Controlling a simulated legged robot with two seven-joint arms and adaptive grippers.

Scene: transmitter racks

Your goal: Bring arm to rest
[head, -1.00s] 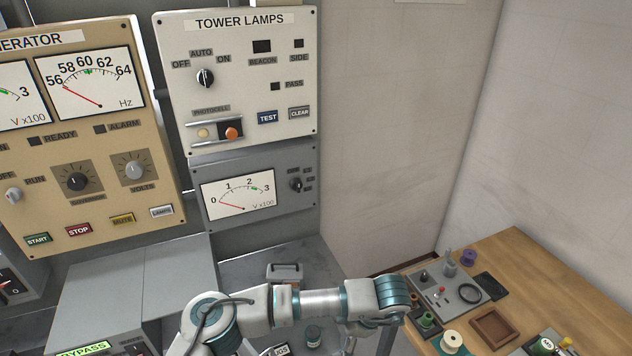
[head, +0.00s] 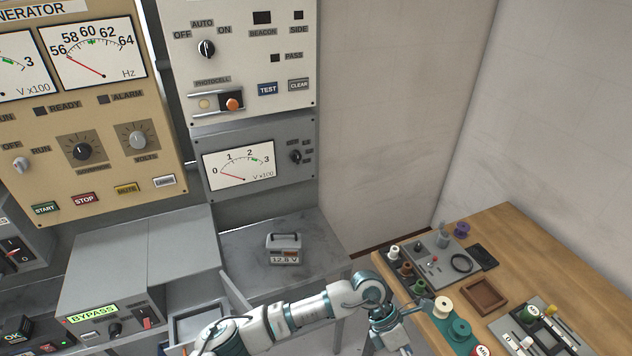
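One grey and teal arm of mine comes in at the bottom, left of the middle, and reaches right across the front of the grey bench. I take it for my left arm. At its right end is what looks like my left gripper (head: 397,338), low beside the left edge of the wooden table (head: 550,262). It is small and partly cut off by the bottom edge, so its fingers cannot be made out clearly. I see nothing held in it. My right gripper is not in view.
A meter box marked 12.8 V (head: 284,249) stands on the grey bench (head: 240,245) behind the arm. An open drawer (head: 190,327) is near the arm's left part. Spools (head: 443,307), a brown tray (head: 484,297) and a tool board (head: 455,263) lie on the wooden table. Racks stand behind.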

